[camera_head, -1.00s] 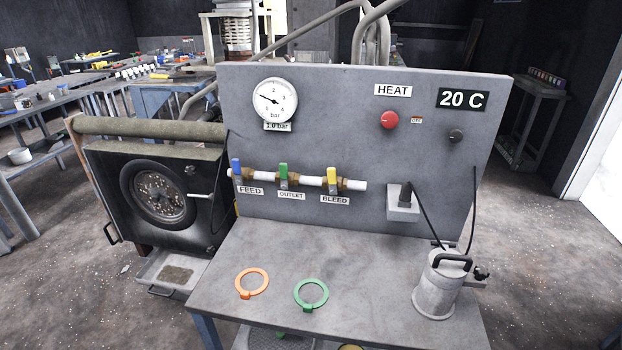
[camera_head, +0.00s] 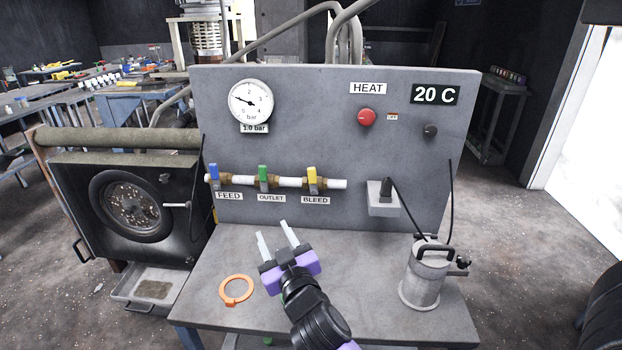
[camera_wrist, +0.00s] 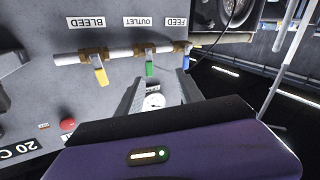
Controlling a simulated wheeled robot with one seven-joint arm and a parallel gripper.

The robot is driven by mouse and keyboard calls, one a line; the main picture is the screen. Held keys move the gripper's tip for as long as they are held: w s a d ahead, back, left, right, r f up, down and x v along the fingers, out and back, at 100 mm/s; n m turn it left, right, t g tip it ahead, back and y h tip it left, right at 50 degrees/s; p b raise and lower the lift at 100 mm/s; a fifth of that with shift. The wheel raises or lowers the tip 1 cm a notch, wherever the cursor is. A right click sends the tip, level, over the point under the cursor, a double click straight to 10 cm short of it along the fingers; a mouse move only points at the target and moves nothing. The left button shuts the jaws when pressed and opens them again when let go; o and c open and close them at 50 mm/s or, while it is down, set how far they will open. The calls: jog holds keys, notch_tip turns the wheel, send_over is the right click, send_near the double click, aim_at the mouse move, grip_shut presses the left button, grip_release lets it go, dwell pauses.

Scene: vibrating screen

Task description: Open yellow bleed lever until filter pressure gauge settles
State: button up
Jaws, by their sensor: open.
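The yellow bleed lever (camera_head: 312,175) stands upright on the right valve of the panel's pipe, above the BLEED label (camera_head: 315,200). In the wrist view, which is upside down, the yellow lever (camera_wrist: 100,76) is left of the fingers. The pressure gauge (camera_head: 250,101) points near 1, and its display (camera_head: 254,128) reads 1.0 bar. Between the fingers in the wrist view, the gauge (camera_wrist: 154,101) shows beyond them. My gripper (camera_head: 275,236) is open and empty, in front of the panel, below and left of the yellow lever, apart from it.
A green lever (camera_head: 263,175) and a blue lever (camera_head: 214,175) stand left on the same pipe. An orange ring (camera_head: 236,290) lies on the bench (camera_head: 205,268). A metal canister (camera_head: 422,287) with a cable stands at right. The red HEAT knob (camera_head: 367,117) is above.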

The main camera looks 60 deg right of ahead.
jog(key=d+r+m+g+h, duration=0.3)
jog(key=d, duration=0.5)
jog(key=m+g+h, duration=0.2)
jog(key=m+g, duration=0.2)
send_near(312, 176)
jog(key=x, duration=0.3)
jog(key=p+x, duration=0.2)
jog(key=x, duration=0.5)
jog(key=shift+w+d, duration=0.15)
jog(key=shift+d, duration=0.2)
jog(key=shift+c, duration=0.4)
grip_shut()
